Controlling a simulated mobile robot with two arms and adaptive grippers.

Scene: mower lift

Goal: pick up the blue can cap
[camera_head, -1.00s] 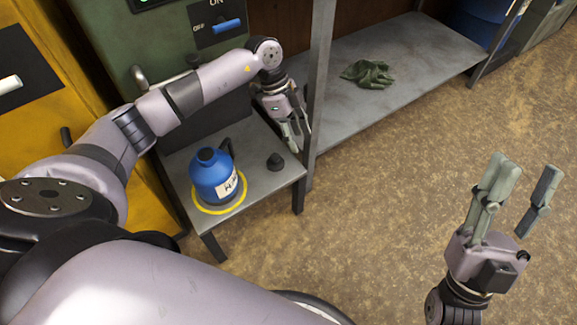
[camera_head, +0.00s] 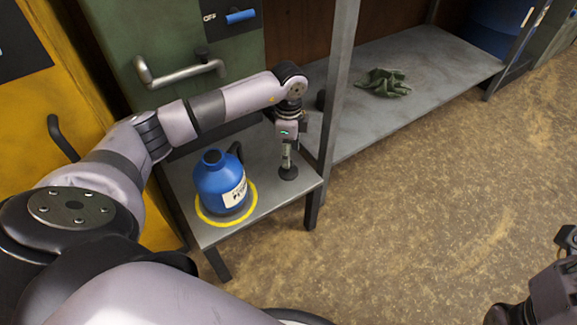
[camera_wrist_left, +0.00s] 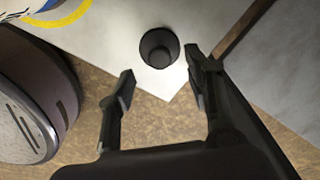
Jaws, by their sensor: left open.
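The can cap (camera_head: 288,174) is a small dark, round piece near the right front corner of a small grey table; it also shows in the left wrist view (camera_wrist_left: 158,47). The blue can (camera_head: 220,181) stands upright to its left, its neck at the top. My left gripper (camera_head: 287,159) points down right over the cap. In the left wrist view its fingers (camera_wrist_left: 160,74) are apart and empty, with the cap just beyond the tips and between them in line. My right gripper (camera_head: 567,245) is cut off at the right edge, its fingertips unseen.
A yellow ring (camera_head: 204,217) surrounds the can's base on the small table (camera_head: 262,205). A grey post (camera_head: 338,100) stands close right of my left gripper. Behind it, a low shelf (camera_head: 430,85) holds a green cloth (camera_head: 385,82). A green cabinet has a handle (camera_head: 180,74). The floor at right is clear.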

